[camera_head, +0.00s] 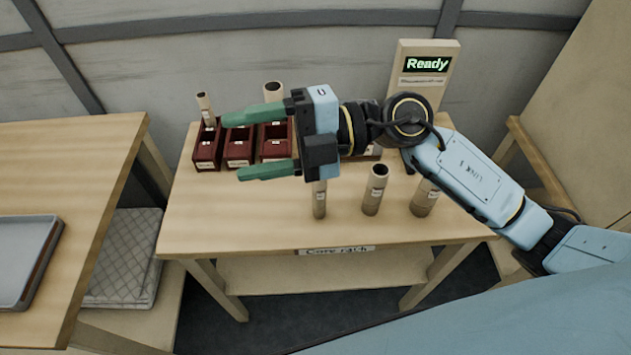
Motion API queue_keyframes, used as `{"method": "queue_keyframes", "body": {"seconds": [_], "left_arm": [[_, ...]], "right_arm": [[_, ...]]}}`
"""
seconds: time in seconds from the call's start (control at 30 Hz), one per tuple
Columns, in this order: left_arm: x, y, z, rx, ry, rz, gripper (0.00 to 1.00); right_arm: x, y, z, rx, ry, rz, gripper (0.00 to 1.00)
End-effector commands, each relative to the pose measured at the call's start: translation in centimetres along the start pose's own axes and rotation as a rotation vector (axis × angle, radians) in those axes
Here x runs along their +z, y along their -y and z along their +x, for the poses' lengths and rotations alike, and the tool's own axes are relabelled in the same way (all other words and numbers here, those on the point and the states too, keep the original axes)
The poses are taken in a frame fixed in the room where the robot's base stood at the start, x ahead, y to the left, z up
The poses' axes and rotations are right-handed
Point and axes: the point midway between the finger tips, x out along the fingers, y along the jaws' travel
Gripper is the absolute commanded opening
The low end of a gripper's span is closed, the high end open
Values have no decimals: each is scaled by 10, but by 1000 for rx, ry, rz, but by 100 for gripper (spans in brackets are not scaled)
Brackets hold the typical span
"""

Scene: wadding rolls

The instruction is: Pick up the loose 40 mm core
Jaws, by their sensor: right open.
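My right gripper (232,148) reaches in from the right above the table, pointing left. Its two green fingers are wide apart with nothing held between them. Three brown cardboard cores stand upright near the table's front edge: a thin one (319,202), a medium one (373,192) and a wide one (424,202). The thin core's top is hidden by my gripper and the wide one's by my arm. Their labels are too small to read, so I cannot tell which is 40 mm. My left gripper is out of view.
Dark red bins (207,150) stand along the table's back left. A thin core (206,108) stands in the leftmost bin; another core (273,91) shows behind my upper finger. A "Ready" sign (427,64) stands at the back. The table's front left (240,215) is clear.

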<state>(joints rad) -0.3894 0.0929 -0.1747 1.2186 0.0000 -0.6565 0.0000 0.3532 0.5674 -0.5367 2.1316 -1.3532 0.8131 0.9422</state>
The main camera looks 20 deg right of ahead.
Motion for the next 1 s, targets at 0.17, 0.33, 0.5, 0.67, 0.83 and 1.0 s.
{"method": "queue_keyframes", "body": {"seconds": [0.17,0.33,0.5,0.67,0.83,1.0], "left_arm": [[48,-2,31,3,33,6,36],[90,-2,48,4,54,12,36],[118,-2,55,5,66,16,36],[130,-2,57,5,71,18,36],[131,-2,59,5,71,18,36],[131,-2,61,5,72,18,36]], "right_arm": [[30,66,-41,-572,33,-44,61],[69,96,-123,-1053,218,15,61],[89,93,-193,-1348,418,102,61],[94,90,-221,-1454,512,150,61],[99,116,-225,-1471,520,160,61],[107,147,-223,-1468,519,158,61]]}}
